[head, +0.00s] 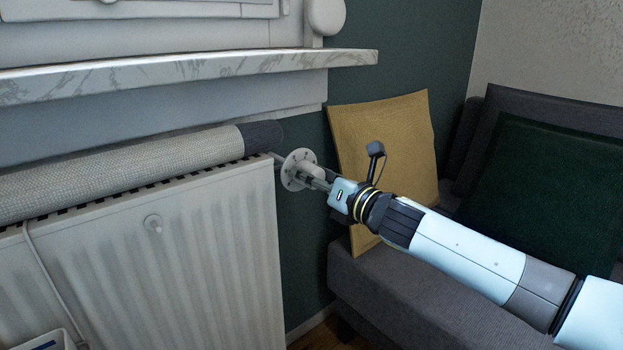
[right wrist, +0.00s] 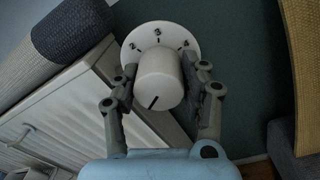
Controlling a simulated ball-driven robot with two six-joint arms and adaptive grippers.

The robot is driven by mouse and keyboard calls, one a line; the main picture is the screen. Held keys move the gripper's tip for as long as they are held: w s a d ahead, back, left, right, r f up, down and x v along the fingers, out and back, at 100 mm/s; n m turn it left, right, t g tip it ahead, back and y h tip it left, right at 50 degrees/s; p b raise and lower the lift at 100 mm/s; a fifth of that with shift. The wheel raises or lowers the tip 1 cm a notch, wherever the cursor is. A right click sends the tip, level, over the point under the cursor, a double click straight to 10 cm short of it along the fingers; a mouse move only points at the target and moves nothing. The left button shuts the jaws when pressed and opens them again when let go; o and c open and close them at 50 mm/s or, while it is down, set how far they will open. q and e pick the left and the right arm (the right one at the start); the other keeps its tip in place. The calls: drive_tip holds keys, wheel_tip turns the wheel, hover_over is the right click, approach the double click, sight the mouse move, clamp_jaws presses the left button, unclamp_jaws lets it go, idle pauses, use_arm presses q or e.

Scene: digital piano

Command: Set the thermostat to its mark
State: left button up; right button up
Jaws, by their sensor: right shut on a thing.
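The thermostat is a white knob in front of a round numbered dial (head: 299,169) at the right end of the radiator. In the right wrist view, the knob (right wrist: 158,80) has a dark line on its face pointing to the lower left. The numbered dial (right wrist: 160,38) behind it shows several marks, the lower ones hidden by the knob. My right gripper (head: 322,181) is at the knob; in the right wrist view its fingers (right wrist: 160,88) stand on both sides of the knob and are shut on it. My left gripper is not in view.
The white radiator (head: 150,260) fills the lower left. A rolled grey bolster (head: 120,172) lies on top of it, below the marble sill (head: 190,72). A grey sofa (head: 390,285) with a yellow cushion (head: 385,130) and a dark green cushion (head: 550,190) stands at the right.

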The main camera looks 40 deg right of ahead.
drive_tip(key=shift+f, duration=0.15)
drive_tip(key=o, duration=1.2)
